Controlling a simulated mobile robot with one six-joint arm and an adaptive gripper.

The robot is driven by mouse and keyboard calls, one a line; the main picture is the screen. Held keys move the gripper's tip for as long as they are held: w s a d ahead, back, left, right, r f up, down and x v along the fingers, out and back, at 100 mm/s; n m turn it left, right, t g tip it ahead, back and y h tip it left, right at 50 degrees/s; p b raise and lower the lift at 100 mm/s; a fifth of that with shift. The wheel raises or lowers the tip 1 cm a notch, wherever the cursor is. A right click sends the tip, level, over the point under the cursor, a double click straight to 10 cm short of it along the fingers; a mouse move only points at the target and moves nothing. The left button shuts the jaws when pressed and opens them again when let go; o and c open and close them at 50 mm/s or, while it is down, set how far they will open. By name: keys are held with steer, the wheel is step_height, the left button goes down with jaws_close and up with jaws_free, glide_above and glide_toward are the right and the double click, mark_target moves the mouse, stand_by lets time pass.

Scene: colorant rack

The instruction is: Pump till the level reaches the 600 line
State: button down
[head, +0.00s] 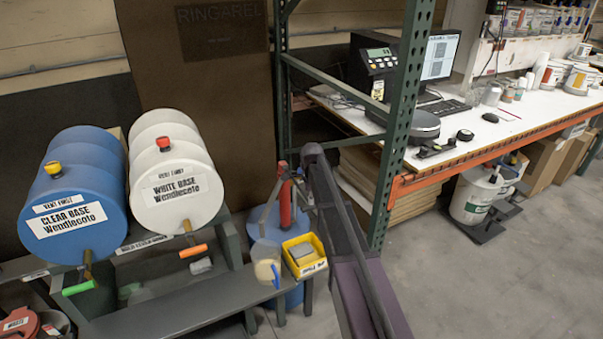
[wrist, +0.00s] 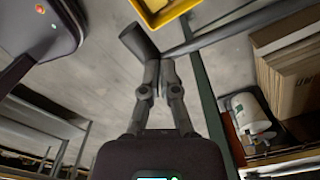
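A red hand pump (head: 285,205) stands on a blue drum (head: 262,222) in the middle of the head view. A clear jug with a blue handle (head: 266,262) stands in front of it. Its level and the 600 line are too small to read. My gripper (wrist: 160,72) shows in the wrist view, its two fingers drawn close together. They meet at the end of a dark bar with a thick grip (wrist: 138,40), which looks like the pump handle.
A yellow bin (head: 318,246) sits right of the jug; it also shows in the wrist view (wrist: 165,10). A blue drum (head: 75,190) and a white drum (head: 172,160) lie on the left rack. A green post (head: 400,120) and white workbench (head: 470,125) stand right.

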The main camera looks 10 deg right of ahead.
mark_target(311, 207)
step_height(311, 207, up, 12)
steer(key=p, duration=1.1)
steer(key=shift+r+p, duration=0.2)
steer(key=shift+p, duration=0.2)
steer(key=shift+f, duration=0.2)
steer(key=shift+f+b, duration=7.75)
steer(key=shift+b, duration=0.2)
step_height(311, 207, up, 16)
steer(key=p, duration=1.6)
steer(key=shift+f, duration=0.1)
